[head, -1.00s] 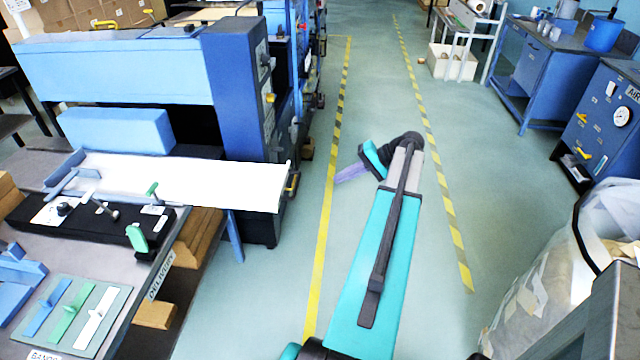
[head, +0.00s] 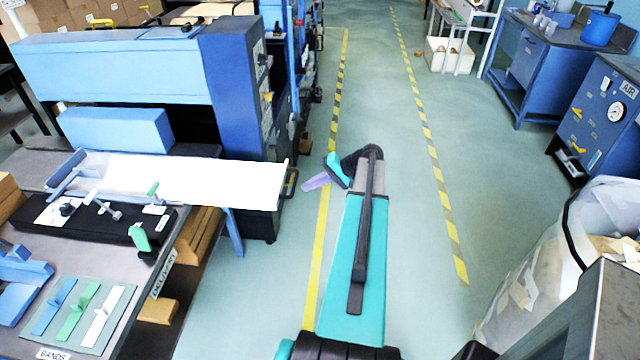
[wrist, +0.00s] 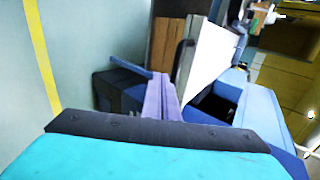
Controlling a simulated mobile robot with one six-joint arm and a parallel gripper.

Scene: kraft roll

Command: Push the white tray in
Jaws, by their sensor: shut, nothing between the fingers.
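The white tray (head: 190,181) is a long flat white panel that sticks out of the blue machine, its right end reaching past the machine's side over the floor. The tray also shows in the wrist view (wrist: 205,52), beyond the fingers. My gripper (head: 312,183) has pale purple fingers, shut and empty, pointing left at the tray's right end with a small gap in the head view. In the wrist view, the shut fingers (wrist: 162,98) appear close to the tray's edge; I cannot tell whether they touch.
The blue machine (head: 115,72) stands behind the tray. A delivery table (head: 168,265) is in front, with a black bar and coloured bands on a green mat (head: 75,312). A bag-lined bin (head: 545,265) stands at right. The floor between the striped lines is clear.

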